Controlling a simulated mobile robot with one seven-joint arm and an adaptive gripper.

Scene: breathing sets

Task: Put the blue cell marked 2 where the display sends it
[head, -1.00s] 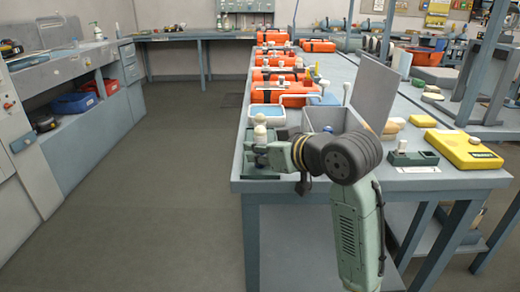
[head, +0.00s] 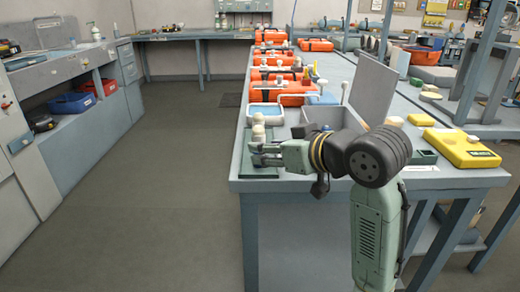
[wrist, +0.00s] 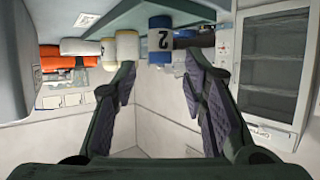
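The blue cell marked 2 (wrist: 160,42) shows in the wrist view as a blue cylinder with a white band and a dark 2. It lies in line with the gap between my fingertips, at their far end, and no finger is closed on it. My gripper (wrist: 160,70) is open and empty; in the head view it reaches left (head: 256,155) over the green tray (head: 262,173) at the table's near left corner. A white cell with a yellow band (wrist: 127,44) stands beside the blue one, partly behind my left finger. I cannot make out any display reading.
A grey box with a raised lid (head: 368,88) stands behind my arm. A blue-lined tray (head: 266,113) and several orange cases (head: 295,88) line the left table edge. A yellow device (head: 462,148) lies at the right. The floor left of the table is clear.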

